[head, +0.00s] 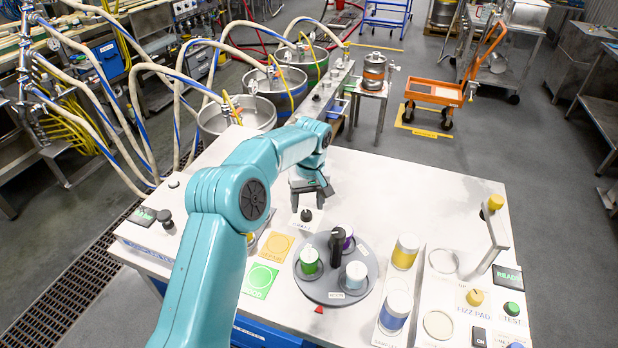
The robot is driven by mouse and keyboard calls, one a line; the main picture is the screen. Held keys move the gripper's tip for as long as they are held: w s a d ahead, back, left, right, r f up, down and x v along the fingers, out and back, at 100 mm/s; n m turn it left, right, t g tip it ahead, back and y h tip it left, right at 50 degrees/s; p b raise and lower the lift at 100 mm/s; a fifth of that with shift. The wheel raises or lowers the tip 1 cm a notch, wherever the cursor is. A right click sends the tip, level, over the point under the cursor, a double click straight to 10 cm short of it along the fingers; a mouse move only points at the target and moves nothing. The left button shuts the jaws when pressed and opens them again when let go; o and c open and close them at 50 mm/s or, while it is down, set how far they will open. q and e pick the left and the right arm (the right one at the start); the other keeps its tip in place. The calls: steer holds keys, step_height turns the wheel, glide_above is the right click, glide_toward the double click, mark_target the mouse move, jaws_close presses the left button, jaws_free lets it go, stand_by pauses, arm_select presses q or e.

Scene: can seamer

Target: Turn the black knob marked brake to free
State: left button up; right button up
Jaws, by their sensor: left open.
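A small black knob (306,215) stands on the white table top, behind the round grey turntable. A white label lies at its foot, but its lettering is too small to read surely. My left gripper (309,205) is just behind and above the knob, pointing down, with its dark jaws open. The knob shows between the jaws or just in front of them; I cannot tell which, nor whether they touch. The direction the knob points is too small to see. My right gripper is out of view.
The grey turntable (320,289) holds several cans around a tall black handle (337,241). Yellow-banded (405,252) and blue-banded (395,311) cans stand to its right. An orange card (277,246) and green card (260,280) lie left.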

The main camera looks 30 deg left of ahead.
mark_target(310, 212)
arm_select(q)
step_height(310, 212, up, 14)
steer(key=p, duration=0.2)
steer(key=shift+w+d+f, duration=0.2)
steer(key=shift+w+d, duration=0.05)
